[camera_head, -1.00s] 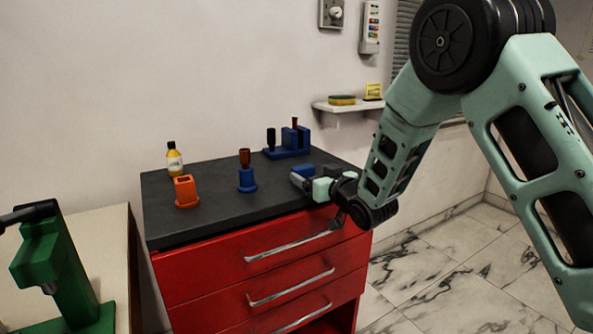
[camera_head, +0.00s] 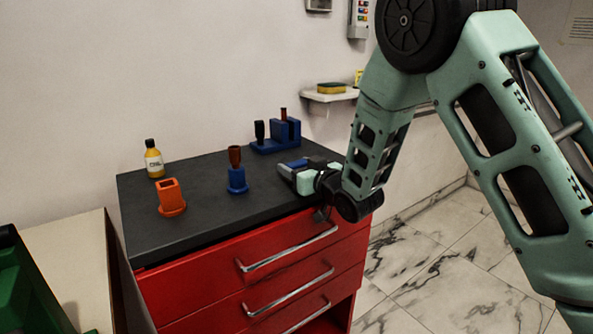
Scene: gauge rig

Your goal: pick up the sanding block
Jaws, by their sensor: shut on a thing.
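My gripper (camera_head: 287,171) is low over the back right of the dark cabinet top and points left. It is shut on a small piece, which I take to be the sanding block (camera_head: 297,163). Only a blue strip of that piece shows beside the fingers; the rest is hidden by my gripper. I cannot tell whether it touches the cabinet top.
On the dark cabinet top (camera_head: 205,209) stand an orange holder (camera_head: 171,199), a blue holder with a brown piece (camera_head: 237,180), a yellow bottle (camera_head: 154,160) and a blue rack (camera_head: 278,140). A wall shelf (camera_head: 330,96) carries a sponge (camera_head: 331,88). Bare top lies front left.

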